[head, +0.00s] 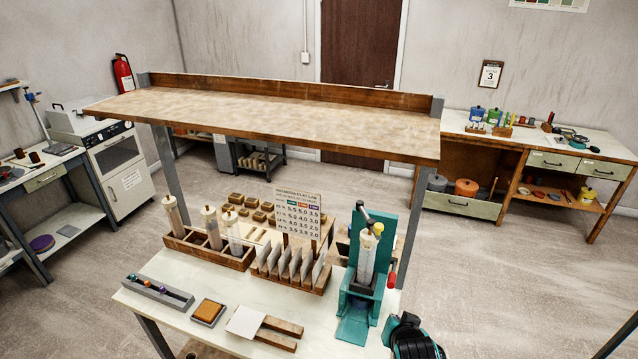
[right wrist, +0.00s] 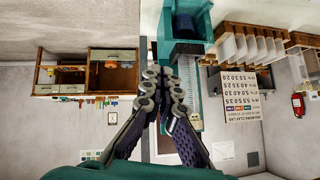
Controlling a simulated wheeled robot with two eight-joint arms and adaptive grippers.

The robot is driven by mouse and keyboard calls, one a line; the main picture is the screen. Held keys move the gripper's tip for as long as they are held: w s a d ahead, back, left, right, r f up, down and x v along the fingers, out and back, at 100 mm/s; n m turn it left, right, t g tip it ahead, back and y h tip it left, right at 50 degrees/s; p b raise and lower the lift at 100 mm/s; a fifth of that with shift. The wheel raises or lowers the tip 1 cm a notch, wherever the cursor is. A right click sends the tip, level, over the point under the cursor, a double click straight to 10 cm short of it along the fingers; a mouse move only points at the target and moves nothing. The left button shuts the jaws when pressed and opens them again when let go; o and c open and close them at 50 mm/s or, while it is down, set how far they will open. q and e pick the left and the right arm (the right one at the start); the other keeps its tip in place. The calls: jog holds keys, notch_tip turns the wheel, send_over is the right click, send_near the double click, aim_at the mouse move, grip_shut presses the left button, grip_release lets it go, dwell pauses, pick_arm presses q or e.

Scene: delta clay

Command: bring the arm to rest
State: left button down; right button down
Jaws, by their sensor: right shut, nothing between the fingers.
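My right arm (head: 412,338) shows as a dark rounded part at the bottom edge of the head view, right of the teal press (head: 351,325) and close to the table's right edge. In the right wrist view my right gripper (right wrist: 163,90) has its two dark jointed fingers drawn together, with nothing seen between them. Behind the fingers, that view also shows the teal press (right wrist: 184,48) and a clear syringe tube (right wrist: 190,85). In the head view the syringe (head: 367,258) stands upright in the press. My left gripper is in neither view.
The white table (head: 180,318) carries a wooden syringe rack (head: 190,250), a card holder with a sign (head: 297,212), a grey tray (head: 157,291) and a small sponge-like block (head: 208,312). A wooden shelf (head: 270,115) spans above the back. The floor at right (head: 500,290) is clear.

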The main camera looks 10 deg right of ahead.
jog(key=s+a+f+n+g+y+b, duration=0.1)
jog(key=s+a+f+n+y+b, duration=0.2)
jog(key=b, duration=1.4)
jog(key=s+a+f+n, duration=0.4)
jog(key=a+f, duration=0.3)
jog(key=f, duration=0.2)
jog(key=shift+s+a+g, duration=0.35)
jog(key=shift+a+g, duration=0.05)
